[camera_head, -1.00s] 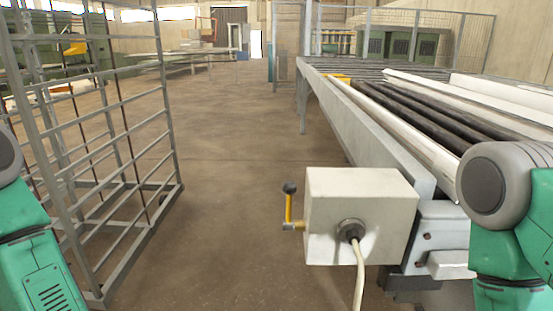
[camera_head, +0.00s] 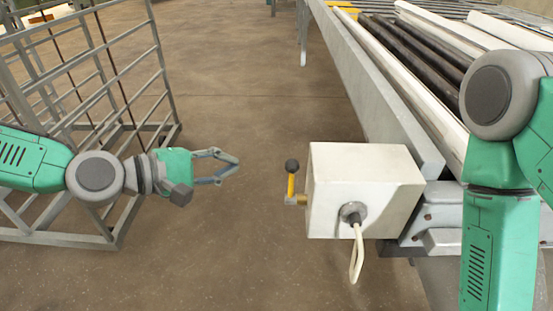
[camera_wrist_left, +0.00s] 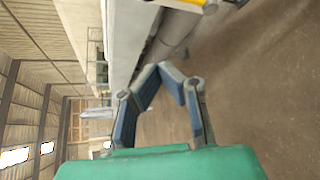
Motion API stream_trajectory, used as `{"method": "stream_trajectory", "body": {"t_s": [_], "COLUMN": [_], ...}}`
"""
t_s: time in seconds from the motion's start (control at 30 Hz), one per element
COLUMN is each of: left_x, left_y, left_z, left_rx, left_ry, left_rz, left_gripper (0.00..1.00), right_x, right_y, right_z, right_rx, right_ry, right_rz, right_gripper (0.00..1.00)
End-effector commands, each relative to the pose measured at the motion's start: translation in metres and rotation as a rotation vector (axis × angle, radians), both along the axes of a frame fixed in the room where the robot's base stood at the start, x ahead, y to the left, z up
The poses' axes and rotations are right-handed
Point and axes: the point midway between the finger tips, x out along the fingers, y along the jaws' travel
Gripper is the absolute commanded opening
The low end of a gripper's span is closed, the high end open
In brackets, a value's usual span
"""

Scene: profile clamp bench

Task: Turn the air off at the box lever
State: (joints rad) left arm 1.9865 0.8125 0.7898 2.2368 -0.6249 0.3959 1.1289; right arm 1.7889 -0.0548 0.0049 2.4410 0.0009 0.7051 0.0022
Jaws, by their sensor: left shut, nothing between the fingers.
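The white box (camera_head: 365,190) is fixed at the near end of the bench. Its lever (camera_head: 291,180) is on the box's left side, a yellow handle with a dark ball knob, standing upright from a brass fitting. My left gripper (camera_head: 237,165) is to the left of the lever with a gap between them, fingers pointing right. It is shut and empty. In the left wrist view its fingers (camera_wrist_left: 168,72) meet at the tips, and part of the lever (camera_wrist_left: 208,7) shows at the top edge. My right arm is at the right; its gripper is out of view.
A grey wire rack (camera_head: 165,85) stands at the left, behind my left arm. A pale cable (camera_head: 356,255) hangs from the box front. The bench (camera_head: 375,95) carries white and dark profiles. The floor between rack and bench is clear.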

Motion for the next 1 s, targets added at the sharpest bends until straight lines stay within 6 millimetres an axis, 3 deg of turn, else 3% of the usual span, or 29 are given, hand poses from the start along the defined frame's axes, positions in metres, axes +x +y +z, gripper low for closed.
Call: {"method": "stream_trajectory", "body": {"t_s": [0.27, 0.67, 0.8, 1.0], "left_x": [0.011, 0.053, 0.031, 0.02], "left_y": [-0.019, -0.084, -0.088, -0.091], "left_z": [-0.007, -0.03, -0.015, -0.011], "left_rx": [0.004, 0.001, 0.001, 0.001], "left_ry": [0.001, 0.0, -0.001, -0.002], "left_rz": [-0.005, -0.004, -0.005, -0.001], "left_gripper": [0.0, 0.0, 0.0, 0.0], "right_x": [0.0, 0.0, 0.0, 0.0], "right_y": [0.0, 0.0, 0.0, 0.0], "right_z": [0.001, 0.007, 0.016, 0.019], "right_rx": [0.0, 0.0, 0.0, 0.0], "right_ry": [0.0, -0.001, -0.001, -0.001], "right_rz": [0.0, 0.0, 0.0, 0.0], "right_gripper": [0.4, 0.4, 0.4, 0.4]}}
